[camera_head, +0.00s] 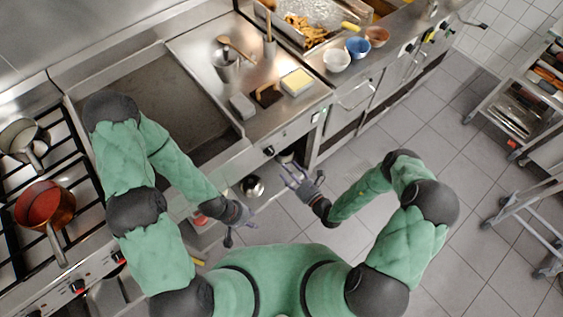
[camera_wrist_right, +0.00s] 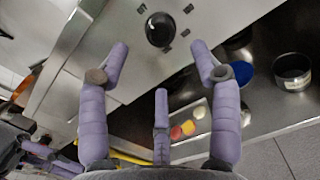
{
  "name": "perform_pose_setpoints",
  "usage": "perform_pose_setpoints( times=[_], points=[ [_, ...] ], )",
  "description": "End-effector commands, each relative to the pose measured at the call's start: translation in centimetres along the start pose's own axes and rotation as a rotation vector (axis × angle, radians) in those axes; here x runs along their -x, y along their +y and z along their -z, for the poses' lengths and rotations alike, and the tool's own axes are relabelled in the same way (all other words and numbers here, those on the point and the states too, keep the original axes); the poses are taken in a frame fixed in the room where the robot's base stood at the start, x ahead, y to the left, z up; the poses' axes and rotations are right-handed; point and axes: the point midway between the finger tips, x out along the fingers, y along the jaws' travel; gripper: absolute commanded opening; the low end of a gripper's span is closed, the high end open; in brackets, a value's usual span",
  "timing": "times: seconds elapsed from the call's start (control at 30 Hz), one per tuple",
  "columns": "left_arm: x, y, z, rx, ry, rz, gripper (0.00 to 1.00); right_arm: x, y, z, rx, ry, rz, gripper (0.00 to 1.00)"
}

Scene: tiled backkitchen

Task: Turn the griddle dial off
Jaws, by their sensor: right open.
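The griddle dial (camera_head: 269,151) is a dark round knob on the steel front panel below the griddle counter. In the right wrist view the black dial (camera_wrist_right: 160,29) has small dark marks around it; its pointer setting is too unclear to read. My right gripper (camera_head: 300,178) is in front of the panel, a little below and right of the dial in the head view. In the wrist view, the right gripper's purple fingers (camera_wrist_right: 161,54) are spread, empty and apart from the dial, which lies beyond the tips. My left gripper (camera_head: 239,214) hangs lower left, small and unclear.
A stove with a copper pot (camera_head: 45,205) and a steel pot (camera_head: 24,140) is at left. The counter holds a metal cup (camera_head: 225,66) and a yellow sponge-like block (camera_head: 296,82). Bowls (camera_head: 337,61) stand to the right. Tiled floor (camera_head: 420,140) is open at right.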

Motion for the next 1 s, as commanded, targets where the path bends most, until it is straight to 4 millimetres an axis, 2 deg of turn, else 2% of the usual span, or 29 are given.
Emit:
perform_pose_setpoints(
  times=[0.1,0.3,0.9,1.0],
  points=[
    [0.0,0.0,0.0,0.0,0.0,0.0,0.4,1.4,-0.2,0.0,-0.001,0.0,0.004,0.64],
    [0.0,0.0,0.0,0.0,0.0,0.0,0.4,2.5,-0.1,0.0,0.001,-0.001,0.001,0.64],
    [0.0,0.0,0.0,0.0,0.0,0.0,0.4,2.6,-0.1,-0.1,0.001,-0.001,0.0,0.64],
    [-0.1,0.0,0.0,0.0,0.0,0.0,0.4,2.5,0.6,0.1,0.0,0.011,-0.032,0.64]
  ],
)
